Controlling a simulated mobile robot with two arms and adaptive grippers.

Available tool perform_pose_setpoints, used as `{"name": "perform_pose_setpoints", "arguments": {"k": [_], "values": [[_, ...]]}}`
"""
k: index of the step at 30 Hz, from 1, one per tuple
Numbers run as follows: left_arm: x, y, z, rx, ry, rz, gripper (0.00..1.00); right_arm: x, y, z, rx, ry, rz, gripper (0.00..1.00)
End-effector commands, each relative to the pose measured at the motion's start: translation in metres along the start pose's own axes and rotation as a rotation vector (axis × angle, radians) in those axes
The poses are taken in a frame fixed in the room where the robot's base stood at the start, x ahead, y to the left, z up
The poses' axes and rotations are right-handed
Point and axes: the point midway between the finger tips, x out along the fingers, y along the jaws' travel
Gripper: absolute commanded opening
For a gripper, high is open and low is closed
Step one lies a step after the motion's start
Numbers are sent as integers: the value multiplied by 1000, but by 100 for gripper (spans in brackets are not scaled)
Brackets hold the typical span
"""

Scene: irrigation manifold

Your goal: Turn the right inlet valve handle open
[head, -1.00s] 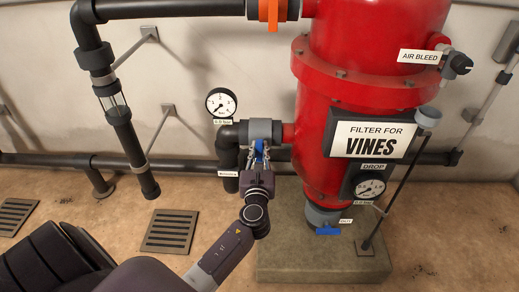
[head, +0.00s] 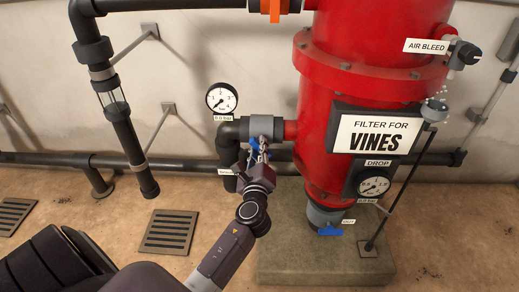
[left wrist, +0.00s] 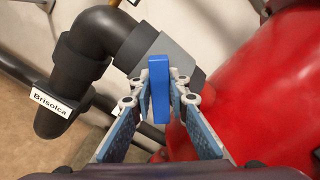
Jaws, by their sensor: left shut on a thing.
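The inlet valve (head: 262,128) is a grey body on the dark pipe left of the red filter tank. Its blue handle (head: 254,143) shows partly behind the fingers of my left gripper (head: 259,153). In the left wrist view the blue handle (left wrist: 160,88) is a flat bar standing between the two fingers of the left gripper (left wrist: 160,108). The gripper is shut on it, and the grey valve body (left wrist: 182,58) lies behind. In the head view the gripper is turned at an angle. My right gripper is not in view.
The red tank (head: 370,70) with the VINES sign (head: 373,137) stands close on the right, on a concrete base (head: 290,250). A pressure gauge (head: 221,99) is above the inlet pipe. A blue drain handle (head: 330,231) is low. White droplets show above the grey cup (head: 435,113).

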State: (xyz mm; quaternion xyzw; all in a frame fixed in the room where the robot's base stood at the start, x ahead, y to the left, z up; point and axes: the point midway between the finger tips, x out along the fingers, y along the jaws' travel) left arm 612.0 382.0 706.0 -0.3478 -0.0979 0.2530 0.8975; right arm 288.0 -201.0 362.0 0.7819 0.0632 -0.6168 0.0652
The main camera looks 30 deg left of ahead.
Motion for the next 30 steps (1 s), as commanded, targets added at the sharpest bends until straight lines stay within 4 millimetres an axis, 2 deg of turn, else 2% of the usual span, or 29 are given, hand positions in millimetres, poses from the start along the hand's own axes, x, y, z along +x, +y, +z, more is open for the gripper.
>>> {"name": "perform_pose_setpoints", "arguments": {"k": [9, 18, 24, 30], "values": [[0, 4, -2, -305, -1, 1, 0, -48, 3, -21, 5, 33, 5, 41], [0, 7, -3, -572, -2, 2, 0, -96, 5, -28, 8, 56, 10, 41], [0, 7, -3, -708, -2, 2, 0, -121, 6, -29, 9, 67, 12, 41], [0, 8, -3, -795, -2, 3, 0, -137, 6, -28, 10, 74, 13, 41]]}}
